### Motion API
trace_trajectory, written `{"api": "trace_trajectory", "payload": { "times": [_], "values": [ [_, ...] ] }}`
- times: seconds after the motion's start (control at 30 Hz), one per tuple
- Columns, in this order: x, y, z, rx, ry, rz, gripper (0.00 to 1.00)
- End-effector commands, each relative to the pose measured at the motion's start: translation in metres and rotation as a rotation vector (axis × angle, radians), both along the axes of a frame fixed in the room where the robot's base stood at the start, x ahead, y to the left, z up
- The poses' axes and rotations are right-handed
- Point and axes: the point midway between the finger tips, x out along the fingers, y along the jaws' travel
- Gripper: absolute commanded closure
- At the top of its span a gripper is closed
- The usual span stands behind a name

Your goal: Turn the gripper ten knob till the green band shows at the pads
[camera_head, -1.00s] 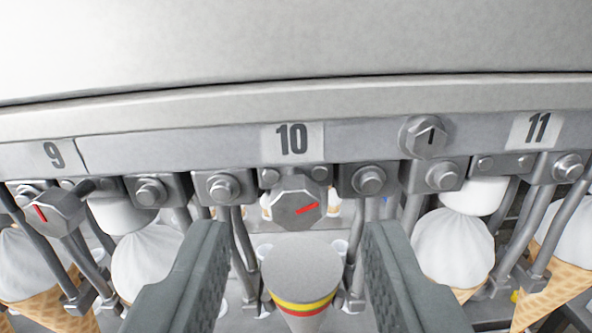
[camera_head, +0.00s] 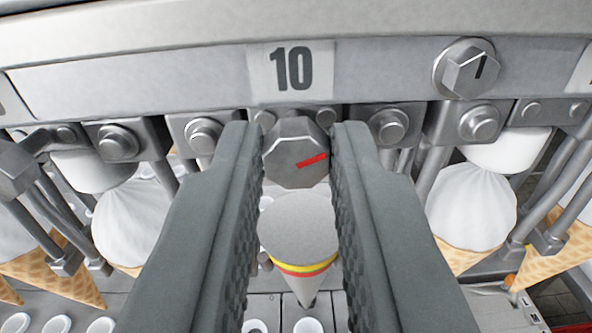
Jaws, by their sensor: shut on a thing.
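The gripper ten knob (camera_head: 292,155) is a grey faceted knob with a red pointer mark aimed right and slightly up. It sits under the number 10 label (camera_head: 291,70). My gripper (camera_head: 296,150) has its two dark ribbed fingers on either side of the knob, shut on it. Below the knob hangs a grey cone gauge (camera_head: 299,226) with a yellow band and a red band around its lower part. No green band shows on it. The pads that hold the cone are mostly hidden by my fingers.
A round knob with a black mark (camera_head: 464,68) sits on the rail at the right. Ice cream cones hang on the left (camera_head: 137,222) and right (camera_head: 471,205). Metal rods and bolts crowd both sides of my fingers.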

Motion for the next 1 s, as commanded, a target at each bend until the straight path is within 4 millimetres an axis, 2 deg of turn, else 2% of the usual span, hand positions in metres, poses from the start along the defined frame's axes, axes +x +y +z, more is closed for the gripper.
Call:
{"api": "trace_trajectory", "payload": {
  "times": [0.43,0.83,0.87,0.93,0.97,1.0],
  "values": [
    [0.0001,0.0005,-0.0008,-0.274,0.001,0.001,1.00],
    [0.0002,0.0006,-0.0011,-0.310,0.002,0.001,1.00],
    [0.0002,0.0006,-0.0011,-0.310,0.002,0.001,0.77],
    [0.0002,0.0006,-0.0011,-0.310,0.002,0.001,0.64],
    [0.0002,0.0005,-0.0010,-0.310,0.002,0.001,0.59],
    [0.0002,0.0005,-0.0009,-0.310,0.002,0.001,0.59]
  ]
}}
